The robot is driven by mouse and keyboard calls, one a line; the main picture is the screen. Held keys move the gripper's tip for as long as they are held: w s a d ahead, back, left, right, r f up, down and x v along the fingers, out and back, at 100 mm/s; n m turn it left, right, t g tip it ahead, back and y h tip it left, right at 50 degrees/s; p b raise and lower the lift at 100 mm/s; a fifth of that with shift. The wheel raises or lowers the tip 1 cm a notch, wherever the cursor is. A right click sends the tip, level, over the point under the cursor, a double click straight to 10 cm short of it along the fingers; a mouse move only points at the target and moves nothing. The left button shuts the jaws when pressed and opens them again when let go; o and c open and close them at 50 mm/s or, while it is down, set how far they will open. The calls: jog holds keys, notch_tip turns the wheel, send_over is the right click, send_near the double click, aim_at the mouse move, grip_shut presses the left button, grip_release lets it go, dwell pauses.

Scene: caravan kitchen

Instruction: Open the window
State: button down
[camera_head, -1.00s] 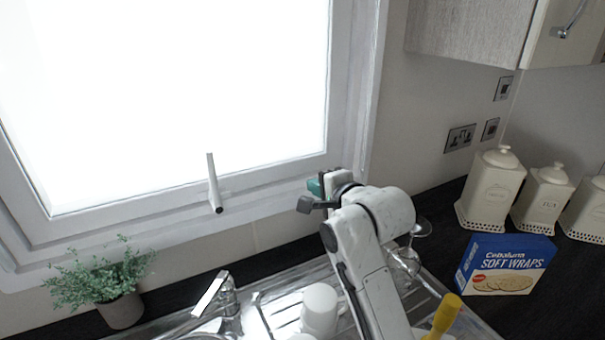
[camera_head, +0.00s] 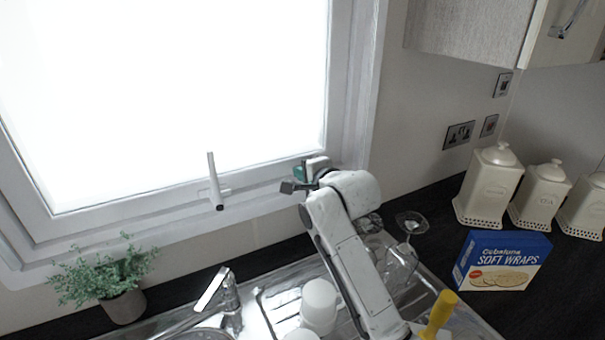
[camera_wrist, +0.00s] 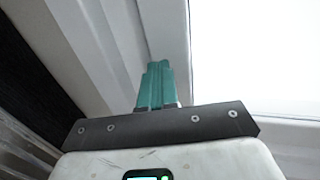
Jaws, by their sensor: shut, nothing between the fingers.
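The window (camera_head: 75,202) has a white frame around a bright pane and looks closed. Its white handle (camera_head: 215,180) is on the lower frame, left of my gripper, with its lever pointing up. My gripper (camera_head: 287,186) is right of the handle, apart from it, in front of the lower right part of the frame. In the wrist view its teal fingers (camera_wrist: 156,85) are together with nothing between them. The window frame (camera_wrist: 178,30) and bright pane (camera_wrist: 260,60) show there too; the handle is not in that view.
A potted plant (camera_head: 122,305) stands left below the window. A tap (camera_head: 228,295), white mugs (camera_head: 319,300) and glasses (camera_head: 410,225) are around the sink below my arm. A blue soft wraps box (camera_head: 500,262) and cream canisters (camera_head: 490,185) stand right. The space between gripper and handle looks clear.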

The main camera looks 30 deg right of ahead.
aim_at(294, 166)
jog(key=w+b, duration=0.1)
jog(key=w, duration=0.1)
jog(key=w+b, duration=0.1)
jog(key=shift+w+f+t+b, duration=0.3)
jog(key=shift+f, duration=0.1)
jog(key=shift+w+r, duration=0.15)
jog(key=shift+w, duration=0.4)
jog(key=shift+s, duration=0.1)
jog(key=b+v, duration=0.1)
jog(key=v, duration=0.9)
jog(key=shift+s, duration=0.3)
jog(key=shift+s, duration=0.1)
